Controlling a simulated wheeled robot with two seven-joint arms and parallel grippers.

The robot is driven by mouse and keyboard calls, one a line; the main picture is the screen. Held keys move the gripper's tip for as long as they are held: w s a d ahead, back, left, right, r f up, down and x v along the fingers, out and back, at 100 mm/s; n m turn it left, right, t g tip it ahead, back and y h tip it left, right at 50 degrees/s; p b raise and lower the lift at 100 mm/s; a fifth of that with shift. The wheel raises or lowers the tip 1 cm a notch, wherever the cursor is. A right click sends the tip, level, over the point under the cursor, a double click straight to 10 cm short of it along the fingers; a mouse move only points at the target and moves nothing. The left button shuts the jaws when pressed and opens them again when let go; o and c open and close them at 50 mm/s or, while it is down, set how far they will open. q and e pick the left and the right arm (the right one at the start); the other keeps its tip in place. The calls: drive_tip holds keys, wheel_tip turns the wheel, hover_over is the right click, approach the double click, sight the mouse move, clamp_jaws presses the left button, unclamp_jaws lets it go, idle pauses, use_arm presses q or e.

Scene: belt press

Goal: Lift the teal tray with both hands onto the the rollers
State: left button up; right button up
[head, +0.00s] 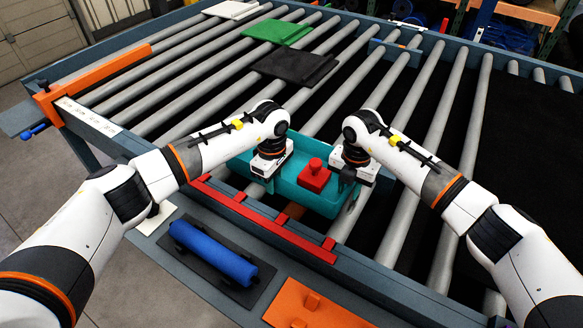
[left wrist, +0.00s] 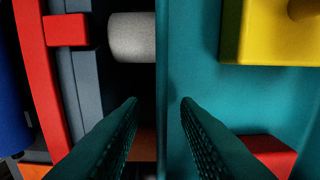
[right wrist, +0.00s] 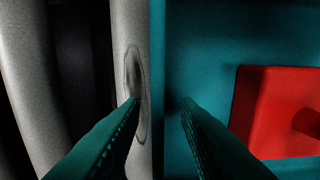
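The teal tray (head: 318,202) lies over the rollers near the table's front edge, level by the look of it. A red block with a knob (head: 314,176) sits in it, and a yellow block (left wrist: 265,30) shows in the left wrist view. My left gripper (head: 270,182) is at the tray's left side, its open fingers (left wrist: 159,100) astride the tray wall (left wrist: 162,60) with gaps. My right gripper (head: 347,186) is at the right side, its open fingers (right wrist: 160,100) astride the wall (right wrist: 157,50) likewise. The tray's underside is hidden.
A red rail (head: 255,216) runs along the front edge. A blue roller (head: 212,252) on a dark mat and an orange plate (head: 318,308) lie in front. Black (head: 296,66), green (head: 277,32) and white (head: 233,9) pads lie farther back. Bare rollers (head: 400,205) extend right.

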use_arm(q)
drive_tip(key=shift+d, duration=0.1)
clamp_jaws()
use_arm(e)
clamp_jaws()
use_arm(q)
drive_tip(key=shift+w+r, duration=0.2)
use_arm(e)
drive_tip(key=shift+w+r, duration=0.2)
drive_tip(key=shift+r, duration=0.05)
